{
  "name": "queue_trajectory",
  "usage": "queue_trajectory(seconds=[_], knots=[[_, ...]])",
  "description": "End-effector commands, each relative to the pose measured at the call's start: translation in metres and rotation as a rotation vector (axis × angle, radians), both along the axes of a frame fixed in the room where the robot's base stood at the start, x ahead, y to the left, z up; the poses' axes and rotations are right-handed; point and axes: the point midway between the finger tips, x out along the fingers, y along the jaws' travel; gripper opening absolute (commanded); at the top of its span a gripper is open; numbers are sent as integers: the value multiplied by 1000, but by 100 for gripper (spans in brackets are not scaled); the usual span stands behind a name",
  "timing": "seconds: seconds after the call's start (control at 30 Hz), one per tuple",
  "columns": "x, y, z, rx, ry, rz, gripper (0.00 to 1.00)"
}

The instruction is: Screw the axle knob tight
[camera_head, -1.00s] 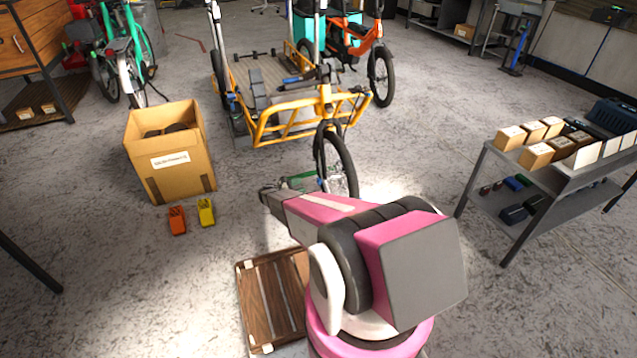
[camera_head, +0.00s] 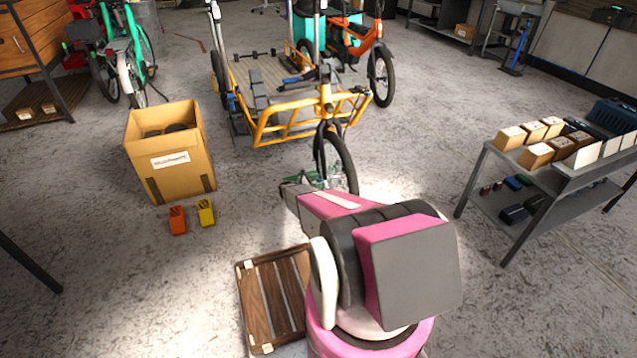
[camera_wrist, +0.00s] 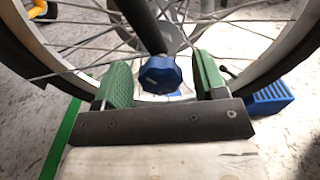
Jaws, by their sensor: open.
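The axle knob (camera_wrist: 160,75) is blue and lobed and sits at the wheel's hub, at the lower end of a dark fork leg (camera_wrist: 142,25) in the wrist view. My gripper (camera_wrist: 163,82) has green fingers, one on each side of the knob. The fingers are apart, with a gap visible between each finger and the knob. In the head view, the front wheel (camera_head: 347,165) of the yellow cargo bike (camera_head: 262,125) stands beyond my arm. My arm hides part of that wheel, and the knob cannot be made out there.
A blue block (camera_wrist: 268,97) lies on the floor beside the tyre. A cardboard box (camera_head: 170,175) and orange and yellow items (camera_head: 178,220) stand at left. A wooden slatted crate (camera_head: 275,300) lies near my base. A grey shelf cart (camera_head: 560,180) stands at right.

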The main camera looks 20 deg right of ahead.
Motion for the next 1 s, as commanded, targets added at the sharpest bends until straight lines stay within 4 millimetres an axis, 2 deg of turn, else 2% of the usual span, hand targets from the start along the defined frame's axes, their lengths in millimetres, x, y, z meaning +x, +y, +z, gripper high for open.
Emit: queue_trajectory(seconds=[0.3,0.33,0.47,0.5,0.77,1.0], knots=[[0,-3,0,0,0,0,65],[0,-3,0,0,0,0,62],[0,-3,0,0,0,0,19],[0,-3,0,0,0,0,16],[0,-3,0,1,-17,-1,16],[0,-3,0,4,-122,-1,16]])
